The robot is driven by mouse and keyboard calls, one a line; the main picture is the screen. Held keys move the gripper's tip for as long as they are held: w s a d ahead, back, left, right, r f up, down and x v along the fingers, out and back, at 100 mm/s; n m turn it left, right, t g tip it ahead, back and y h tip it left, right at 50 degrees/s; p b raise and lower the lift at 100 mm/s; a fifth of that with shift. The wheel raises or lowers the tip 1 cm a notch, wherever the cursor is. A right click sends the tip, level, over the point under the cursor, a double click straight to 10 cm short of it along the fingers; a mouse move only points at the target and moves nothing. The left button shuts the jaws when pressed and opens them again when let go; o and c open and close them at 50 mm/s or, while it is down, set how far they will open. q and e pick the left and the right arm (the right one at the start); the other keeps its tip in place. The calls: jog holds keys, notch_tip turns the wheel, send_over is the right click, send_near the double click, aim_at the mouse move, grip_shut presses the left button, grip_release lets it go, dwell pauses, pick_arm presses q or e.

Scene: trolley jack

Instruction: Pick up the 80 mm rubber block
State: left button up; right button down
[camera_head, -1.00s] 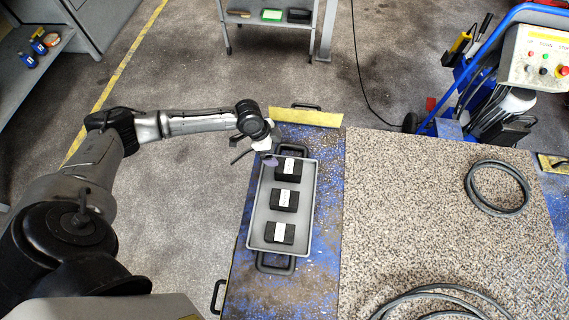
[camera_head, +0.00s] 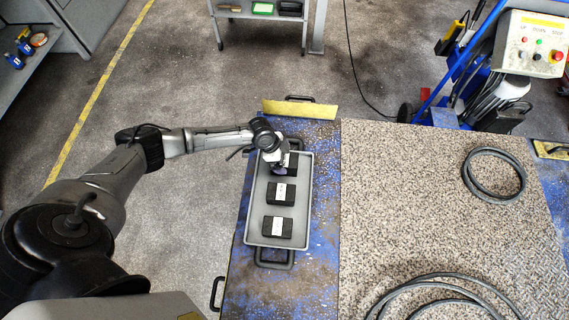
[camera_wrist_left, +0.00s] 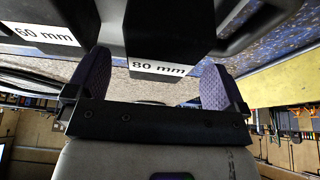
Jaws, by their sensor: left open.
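Three black blocks with white labels lie in a row in a grey tray (camera_head: 256,215). The 80 mm block (camera_head: 292,170) is the farthest one, partly hidden by my left gripper (camera_head: 279,168). In the left wrist view the 80 mm block (camera_wrist_left: 165,38) shows its label between the two purple-padded fingers of my left gripper (camera_wrist_left: 157,80). The fingers stand apart, one toward each side of the block, and are not closed on it. The 60 mm block (camera_wrist_left: 48,34) is to its left in that view. My right gripper is not in view.
The middle block (camera_head: 282,193) and near block (camera_head: 277,227) share the tray. The tray has black end handles and lies on a worn blue surface (camera_head: 325,190). A speckled plate (camera_head: 400,220) with coiled hoses lies to the right. A yellow strip (camera_head: 300,109) stands beyond.

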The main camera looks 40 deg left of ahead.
pick_arm(q)
jog(key=shift+x, duration=1.15)
jog(key=shift+f, duration=0.25)
jog(key=shift+c, duration=0.3)
jog(key=c, duration=1.4)
